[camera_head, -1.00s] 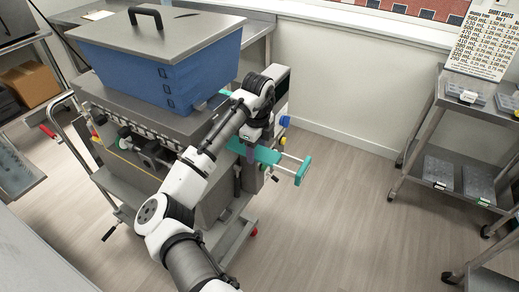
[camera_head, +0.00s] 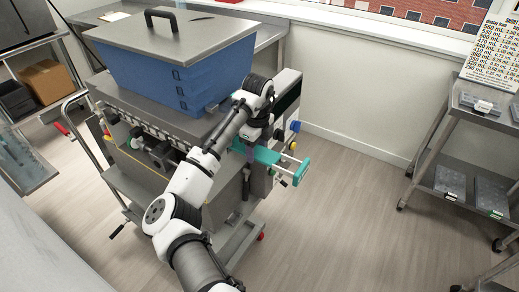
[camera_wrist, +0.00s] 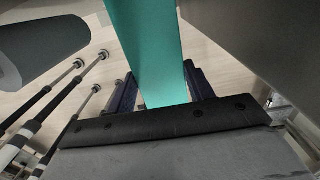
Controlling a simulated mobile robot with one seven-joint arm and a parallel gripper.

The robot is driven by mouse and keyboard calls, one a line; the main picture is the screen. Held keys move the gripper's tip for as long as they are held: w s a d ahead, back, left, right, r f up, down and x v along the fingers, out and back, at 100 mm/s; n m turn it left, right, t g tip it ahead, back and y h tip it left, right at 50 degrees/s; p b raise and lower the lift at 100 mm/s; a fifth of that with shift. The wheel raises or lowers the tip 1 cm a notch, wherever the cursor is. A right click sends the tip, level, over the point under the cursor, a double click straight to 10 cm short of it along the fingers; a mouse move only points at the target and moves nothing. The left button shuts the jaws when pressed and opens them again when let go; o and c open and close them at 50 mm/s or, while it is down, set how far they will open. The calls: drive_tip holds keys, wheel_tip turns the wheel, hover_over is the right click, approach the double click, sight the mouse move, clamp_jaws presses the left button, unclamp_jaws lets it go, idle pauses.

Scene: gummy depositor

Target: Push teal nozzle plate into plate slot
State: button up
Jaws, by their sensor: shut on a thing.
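The teal nozzle plate (camera_head: 266,156) sticks out from the right side of the depositor machine (camera_head: 150,119). A teal crossbar (camera_head: 301,172) on thin rods stands beyond its outer end. My gripper (camera_head: 250,150) is at the machine's right side and is shut on the teal plate. In the wrist view the plate (camera_wrist: 150,45) runs as a flat teal strip between the two dark fingers of my gripper (camera_wrist: 162,92). The plate slot is hidden behind my arm and the machine's side, so how deep the plate sits cannot be told.
A blue hopper (camera_head: 175,75) with a grey lid tops the machine. Several rods (camera_wrist: 70,85) and a dark cylinder (camera_wrist: 40,45) lie left of the plate in the wrist view. A metal cart (camera_head: 440,165) stands at the right. The floor (camera_head: 340,220) between is clear.

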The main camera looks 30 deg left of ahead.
drive_tip(key=shift+a, duration=1.8)
drive_tip(key=shift+a+r, duration=0.1)
drive_tip(key=shift+r, duration=0.05)
